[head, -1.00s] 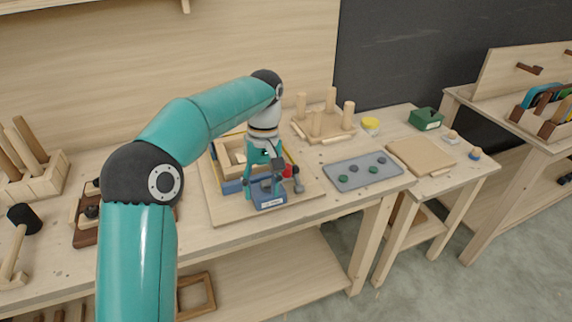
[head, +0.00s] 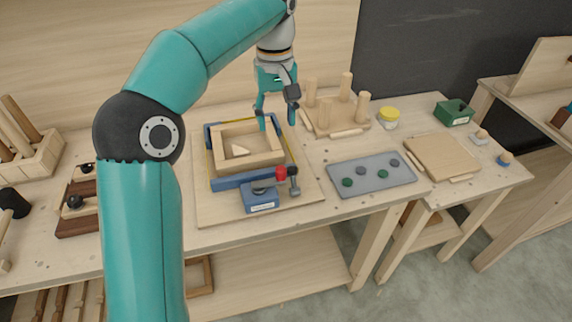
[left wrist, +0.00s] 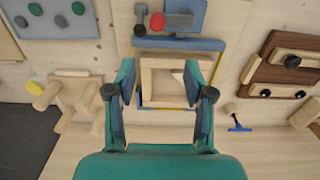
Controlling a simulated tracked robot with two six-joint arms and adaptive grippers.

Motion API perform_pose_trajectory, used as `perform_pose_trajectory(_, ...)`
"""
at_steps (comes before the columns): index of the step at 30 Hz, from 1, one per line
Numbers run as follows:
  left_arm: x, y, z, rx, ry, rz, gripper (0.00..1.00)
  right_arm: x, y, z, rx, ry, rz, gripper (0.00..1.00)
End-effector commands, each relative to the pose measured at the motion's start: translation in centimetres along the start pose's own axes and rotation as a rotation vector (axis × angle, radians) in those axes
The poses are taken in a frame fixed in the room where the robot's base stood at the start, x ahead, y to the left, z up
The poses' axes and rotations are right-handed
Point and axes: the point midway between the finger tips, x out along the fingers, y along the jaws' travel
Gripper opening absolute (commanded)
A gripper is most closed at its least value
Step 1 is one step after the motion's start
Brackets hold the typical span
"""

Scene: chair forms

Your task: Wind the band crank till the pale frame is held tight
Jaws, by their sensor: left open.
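The pale frame (head: 219,143) is a square wooden frame lying on a light board, with a small pale wedge-like piece inside. A yellow band and blue bars (head: 240,179) run around it. At its front is a blue clamp block (head: 260,200) with a red knob and a dark crank (head: 294,182). In the left wrist view the crank (left wrist: 141,20) is at the top, beyond the frame (left wrist: 160,64). My left gripper (head: 277,122) is open and empty, above the frame's back right side, apart from the crank. My right gripper is not in view.
A grey tray (head: 348,167) with green and grey discs lies to the right. A peg stand (head: 334,125) and yellow-lidded jar (head: 388,118) stand behind it. Dark wooden blocks (head: 78,221) are to the left. The board's front right corner is clear.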

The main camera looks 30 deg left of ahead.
Motion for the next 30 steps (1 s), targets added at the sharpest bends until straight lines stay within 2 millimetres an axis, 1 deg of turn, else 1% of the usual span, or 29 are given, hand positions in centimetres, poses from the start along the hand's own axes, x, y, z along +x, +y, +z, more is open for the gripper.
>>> perform_pose_trajectory(1,0.9,0.3,0.1,0.006,-0.002,-0.002,0.53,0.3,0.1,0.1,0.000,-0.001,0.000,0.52)
perform_pose_trajectory(3,2.1,0.5,0.2,0.010,-0.003,-0.003,0.53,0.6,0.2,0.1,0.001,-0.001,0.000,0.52)
perform_pose_trajectory(8,5.4,0.6,0.2,0.013,-0.005,-0.004,0.53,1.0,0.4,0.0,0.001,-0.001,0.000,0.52)
perform_pose_trajectory(15,10.5,0.6,0.3,0.014,-0.005,-0.004,0.53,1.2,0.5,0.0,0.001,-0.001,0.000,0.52)
perform_pose_trajectory(18,12.3,0.7,0.2,0.013,-0.004,-0.003,0.53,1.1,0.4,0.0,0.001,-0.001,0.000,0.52)
perform_pose_trajectory(21,13.8,0.7,0.2,0.013,-0.004,-0.003,0.53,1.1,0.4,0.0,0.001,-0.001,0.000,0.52)
perform_pose_trajectory(24,14.9,0.7,0.2,0.013,-0.003,-0.003,0.53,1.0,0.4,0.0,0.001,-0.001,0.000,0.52)
perform_pose_trajectory(30,15.8,0.7,0.2,0.013,-0.001,-0.001,0.53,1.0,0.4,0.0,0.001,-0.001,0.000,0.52)
